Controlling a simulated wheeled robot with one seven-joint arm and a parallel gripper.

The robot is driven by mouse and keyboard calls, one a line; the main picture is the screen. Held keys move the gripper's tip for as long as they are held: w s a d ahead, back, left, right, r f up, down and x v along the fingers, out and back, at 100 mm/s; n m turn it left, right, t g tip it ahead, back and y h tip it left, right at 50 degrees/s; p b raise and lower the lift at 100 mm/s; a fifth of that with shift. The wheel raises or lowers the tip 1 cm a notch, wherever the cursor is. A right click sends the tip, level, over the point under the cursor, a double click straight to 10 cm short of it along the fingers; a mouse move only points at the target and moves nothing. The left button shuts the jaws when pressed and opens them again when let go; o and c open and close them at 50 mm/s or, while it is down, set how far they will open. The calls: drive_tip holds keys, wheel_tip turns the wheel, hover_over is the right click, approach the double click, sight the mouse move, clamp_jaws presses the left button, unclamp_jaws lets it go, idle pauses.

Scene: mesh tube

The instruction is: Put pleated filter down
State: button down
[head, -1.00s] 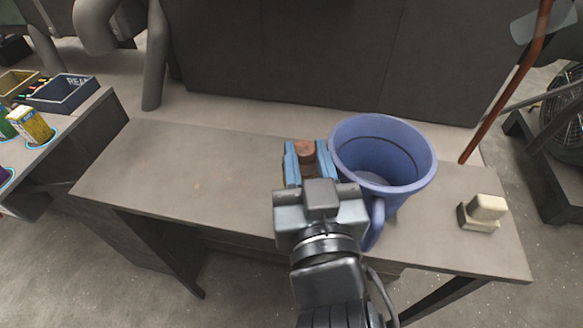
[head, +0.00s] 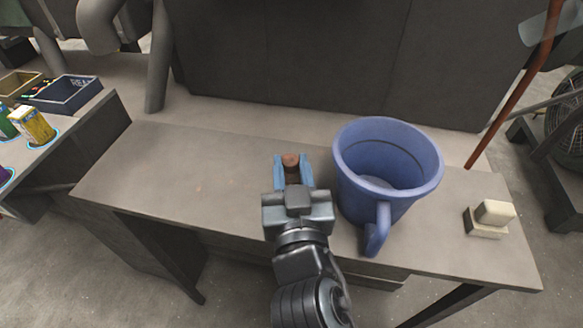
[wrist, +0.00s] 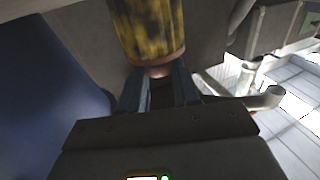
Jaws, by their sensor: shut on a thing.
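My gripper (head: 292,170) is shut on the pleated filter, left of the blue mug and over the grey table. In the head view only a brown, rounded end of the filter (head: 291,160) shows between the blue fingers. In the wrist view the filter (wrist: 147,30) shows as a yellow and black cylinder with a reddish-brown end at the fingertips (wrist: 160,88). Its far end is cut off by the picture's top edge. I cannot tell whether it touches the table (head: 190,180).
The large blue mug (head: 365,205) stands close to the right of my gripper, handle toward the front. A cream block on a base (head: 488,220) is at the table's right. The left half of the table is clear. A side bench at far left holds bins (head: 65,93) and a yellow container (head: 35,125).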

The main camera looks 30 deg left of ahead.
drive_tip(key=shift+f, duration=0.2)
drive_tip(key=c, duration=0.8)
unclamp_jaws()
drive_tip(key=shift+r, duration=0.1)
drive_tip(key=shift+r, duration=0.15)
drive_tip(key=b+v, duration=0.2)
drive_tip(key=v, duration=1)
drive_tip(key=shift+b, duration=0.3)
